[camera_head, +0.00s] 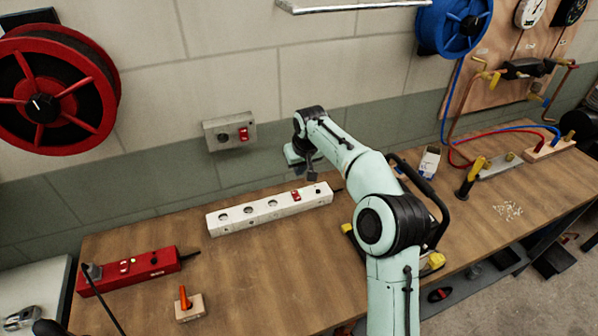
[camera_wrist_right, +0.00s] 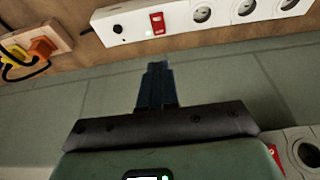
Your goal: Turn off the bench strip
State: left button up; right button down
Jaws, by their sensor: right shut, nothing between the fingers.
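The bench strip (camera_head: 243,217) is a long white power strip with several sockets and a red rocker switch (camera_head: 296,195) near its right end. It lies on the wooden bench near the wall. In the right wrist view the strip (camera_wrist_right: 127,27) crosses the top, with the red switch (camera_wrist_right: 157,22) beyond my fingertips. My right gripper (camera_head: 312,176) is shut and empty, above and behind the strip's switch end, apart from it. It also shows in the right wrist view (camera_wrist_right: 156,72). I cannot tell the switch's position.
A red power strip (camera_head: 139,268) lies at the bench's left, with an orange-handled switch block (camera_head: 189,306) nearby. A grey wall box (camera_head: 221,134) with a red switch is above the white strip. Tools and a hose board (camera_head: 500,60) occupy the right.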

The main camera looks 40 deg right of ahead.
send_near(295, 193)
jog(key=x, duration=0.5)
jog(key=shift+w+d+f, duration=0.1)
jog(key=shift+w, duration=0.15)
jog(key=shift+f, duration=0.6)
jog(key=shift+f, duration=0.1)
